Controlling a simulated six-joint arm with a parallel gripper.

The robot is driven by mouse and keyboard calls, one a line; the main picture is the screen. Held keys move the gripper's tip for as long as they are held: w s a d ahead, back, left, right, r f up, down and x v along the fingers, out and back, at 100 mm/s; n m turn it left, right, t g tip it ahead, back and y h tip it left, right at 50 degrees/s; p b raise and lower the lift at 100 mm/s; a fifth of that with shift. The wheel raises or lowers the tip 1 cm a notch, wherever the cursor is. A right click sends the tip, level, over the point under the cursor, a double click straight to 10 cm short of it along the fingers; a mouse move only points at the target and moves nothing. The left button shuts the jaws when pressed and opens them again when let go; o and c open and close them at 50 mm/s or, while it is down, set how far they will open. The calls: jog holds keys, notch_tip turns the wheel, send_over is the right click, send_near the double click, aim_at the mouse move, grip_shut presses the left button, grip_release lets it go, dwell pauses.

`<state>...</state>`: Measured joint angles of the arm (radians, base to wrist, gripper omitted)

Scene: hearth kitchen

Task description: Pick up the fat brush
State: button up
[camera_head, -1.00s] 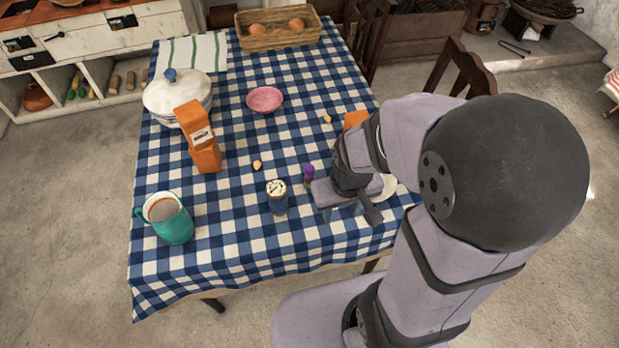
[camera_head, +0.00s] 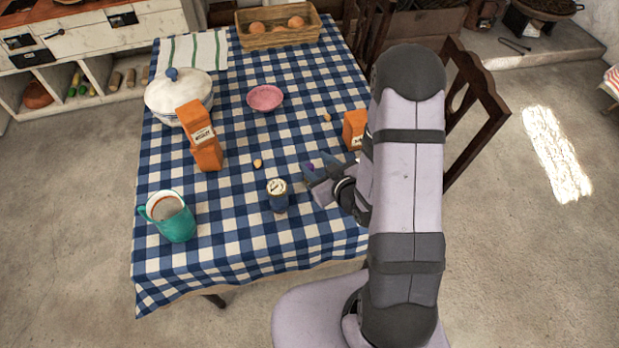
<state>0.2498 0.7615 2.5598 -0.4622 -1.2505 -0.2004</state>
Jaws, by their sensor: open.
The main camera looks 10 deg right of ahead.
jog(key=f, duration=0.1)
jog(key=f+b, duration=0.1)
jog(key=f+t, duration=0.1)
jog(key=shift+s+a+f+m+b, duration=0.2)
jog(key=shift+s+f+m+b, duration=0.1)
jog(key=shift+f+b, duration=0.05)
jog(key=shift+s+f+y+b, duration=0.15)
jog(key=shift+f+y+b, duration=0.15)
jog(key=shift+f+b, duration=0.05)
jog(key=shift+p+x, duration=1.15)
jog(key=shift+x, duration=2.55)
jog(key=shift+c, duration=0.3)
grip_shut()
